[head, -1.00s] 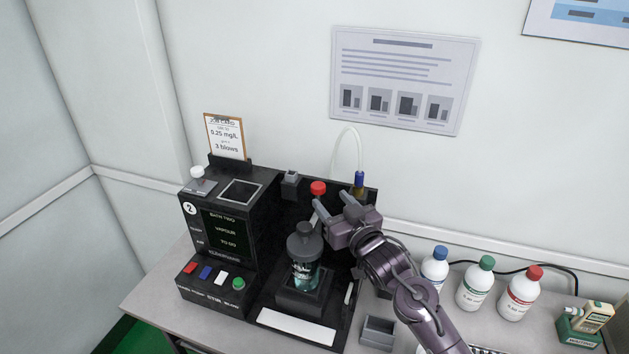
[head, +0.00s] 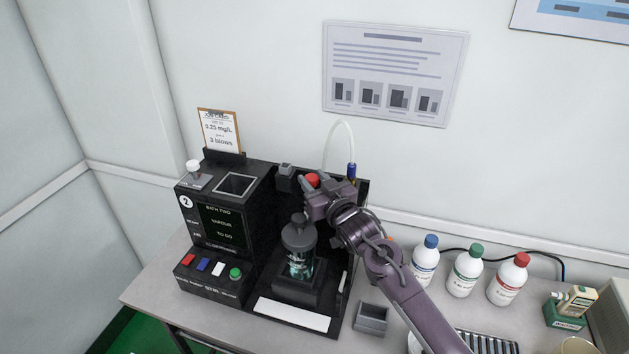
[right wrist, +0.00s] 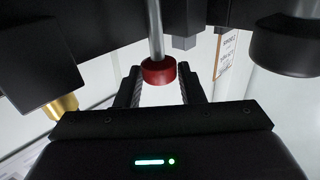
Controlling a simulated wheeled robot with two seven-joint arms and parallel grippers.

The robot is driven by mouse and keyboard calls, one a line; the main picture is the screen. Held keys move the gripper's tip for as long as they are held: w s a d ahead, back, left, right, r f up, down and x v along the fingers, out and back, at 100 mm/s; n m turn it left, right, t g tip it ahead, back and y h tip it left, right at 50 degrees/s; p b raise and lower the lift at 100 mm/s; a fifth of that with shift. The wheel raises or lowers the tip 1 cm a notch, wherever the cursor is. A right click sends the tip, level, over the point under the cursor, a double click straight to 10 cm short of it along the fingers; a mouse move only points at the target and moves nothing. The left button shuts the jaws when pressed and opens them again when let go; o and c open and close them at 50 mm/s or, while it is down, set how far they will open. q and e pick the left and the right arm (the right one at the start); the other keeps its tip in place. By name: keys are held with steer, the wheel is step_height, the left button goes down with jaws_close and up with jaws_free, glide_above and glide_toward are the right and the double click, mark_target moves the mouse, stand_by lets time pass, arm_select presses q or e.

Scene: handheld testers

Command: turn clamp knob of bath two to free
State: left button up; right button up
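Bath two (head: 219,225) is a black unit on the bench at the left, with a "2" badge and a screen. A red knob (head: 312,179) sits on its back part above the dark-capped bottle (head: 299,255). My right gripper (head: 314,190) is at this knob in the head view and partly covers it. In the right wrist view the red knob (right wrist: 158,72), on a metal rod, lies between the two fingertips, with a gap showing at its right. The right gripper is open. My left gripper is out of view.
A white knob (head: 193,167) stands on top of the unit at the left. A clear tube (head: 338,135) loops up behind my right gripper. Several capped bottles (head: 465,272) and a small grey bin (head: 371,317) stand to the right. The wall is close behind.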

steer(key=shift+c, duration=1.1)
jaws_close()
steer(key=shift+a+h, duration=0.1)
steer(key=shift+h, duration=0.2)
steer(key=shift+s+a+m+t+h+b, duration=0.15)
steer(key=shift+m+t+h+b, duration=0.4)
steer(key=shift+m+h, duration=0.55)
steer(key=shift+a+m+t+h+b, duration=0.1)
steer(key=shift+m+t+h+b, duration=0.15)
steer(key=shift+m+h, duration=0.6)
steer(key=shift+m+t+h+b, duration=0.2)
steer(key=shift+m+h, duration=0.15)
steer(key=shift+h, duration=0.9)
steer(key=o, duration=0.7)
jaws_free()
